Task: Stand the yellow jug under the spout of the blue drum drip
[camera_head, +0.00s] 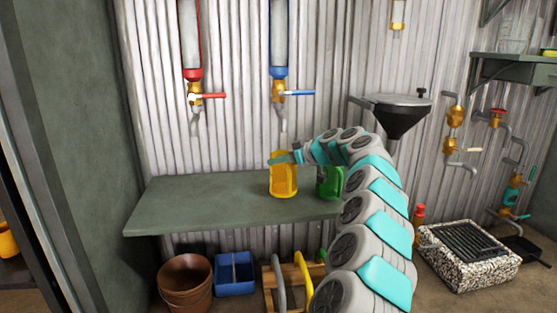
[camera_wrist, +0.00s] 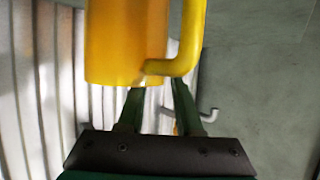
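The yellow jug (camera_head: 284,180) is upright over the green-grey bench, roughly below the spout (camera_head: 281,125) of the blue drum drip (camera_head: 279,72). I cannot tell whether its base touches the bench. My gripper (camera_head: 279,159) reaches in from the right at the jug's upper part. In the wrist view the yellow jug (camera_wrist: 125,45) fills the top, with its handle (camera_wrist: 190,45) on the right. The two green fingers of my gripper (camera_wrist: 158,92) show apart and run up behind the jug and handle. Their tips are hidden, so a hold cannot be made out.
A green jug (camera_head: 329,182) stands on the bench (camera_head: 190,205), right of the yellow jug, close to my arm. A red drum drip (camera_head: 190,75) hangs at left. A black funnel (camera_head: 399,115) is on the right wall. The bench's left part is clear.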

